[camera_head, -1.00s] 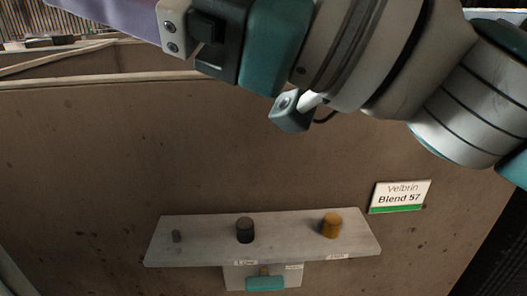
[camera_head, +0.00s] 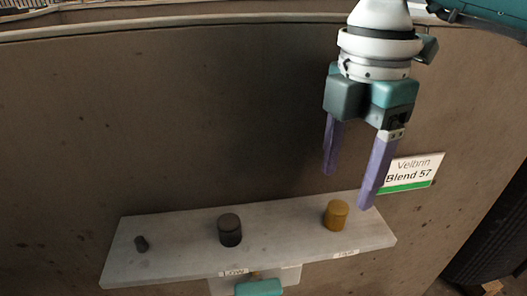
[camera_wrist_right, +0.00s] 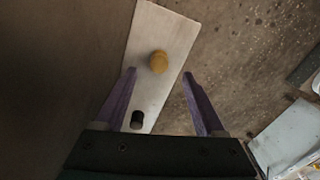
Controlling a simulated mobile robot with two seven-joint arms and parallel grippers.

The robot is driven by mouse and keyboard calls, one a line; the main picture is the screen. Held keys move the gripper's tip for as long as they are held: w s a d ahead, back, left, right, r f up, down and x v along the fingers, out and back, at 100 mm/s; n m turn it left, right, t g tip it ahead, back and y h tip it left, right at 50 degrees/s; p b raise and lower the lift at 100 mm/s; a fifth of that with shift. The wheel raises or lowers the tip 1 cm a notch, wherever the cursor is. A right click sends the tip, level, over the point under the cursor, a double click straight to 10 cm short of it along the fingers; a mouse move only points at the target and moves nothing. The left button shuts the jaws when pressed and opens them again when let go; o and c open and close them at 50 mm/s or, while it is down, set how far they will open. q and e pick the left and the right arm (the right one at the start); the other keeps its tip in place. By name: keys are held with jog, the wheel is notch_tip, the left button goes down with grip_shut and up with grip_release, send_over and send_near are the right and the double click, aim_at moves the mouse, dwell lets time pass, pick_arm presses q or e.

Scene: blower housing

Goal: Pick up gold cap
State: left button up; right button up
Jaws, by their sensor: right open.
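The gold cap (camera_head: 336,214) stands upright near the right end of a pale grey shelf (camera_head: 285,228). It also shows in the right wrist view (camera_wrist_right: 158,62), ahead of the fingertips and roughly between their lines. My right gripper (camera_head: 347,190) is open and empty, with two purple fingers pointing down above the shelf's right end. Its fingertips (camera_wrist_right: 160,72) are spread apart in the wrist view. They do not appear to touch the cap. My left gripper is not in view.
A "Velbrin Blend 57" sign (camera_head: 412,173) is on the brown wall behind the right finger. A teal part (camera_head: 258,287) sits below the shelf.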

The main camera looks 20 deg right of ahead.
aim_at(339, 206)
notch_tip(339, 206, down, 5)
jog(key=shift+f+b, duration=0.2)
jog(key=shift+b, duration=0.5)
jog(key=shift+c, duration=0.2)
grip_shut()
